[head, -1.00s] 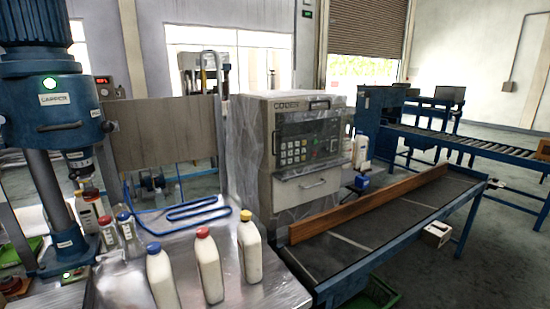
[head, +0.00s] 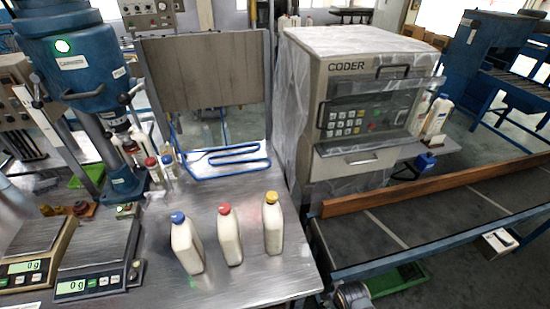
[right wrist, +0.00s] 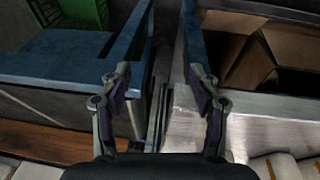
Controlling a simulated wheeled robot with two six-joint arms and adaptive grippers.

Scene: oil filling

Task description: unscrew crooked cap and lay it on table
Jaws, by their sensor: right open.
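Three cream bottles stand upright in a row on the metal table (head: 190,285) in the head view: one with a blue cap (head: 178,217), one with a red cap (head: 224,209) and one with a yellow cap (head: 271,197). All three caps are on their bottles; at this size I cannot tell which sits crooked. My right gripper (right wrist: 162,80) is open and empty in the right wrist view, above the gap between the conveyor and the table edge. White bottle parts (right wrist: 286,166) show at that view's lower right corner. My left gripper is not in view.
Two scales (head: 92,258) stand at the table's left, beside the blue capper (head: 75,55). Small capped bottles and a blue tube rack (head: 230,160) are behind. The coder (head: 350,110) and conveyor (head: 400,225) with its wooden rail (head: 430,188) lie right. Table around the bottles is clear.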

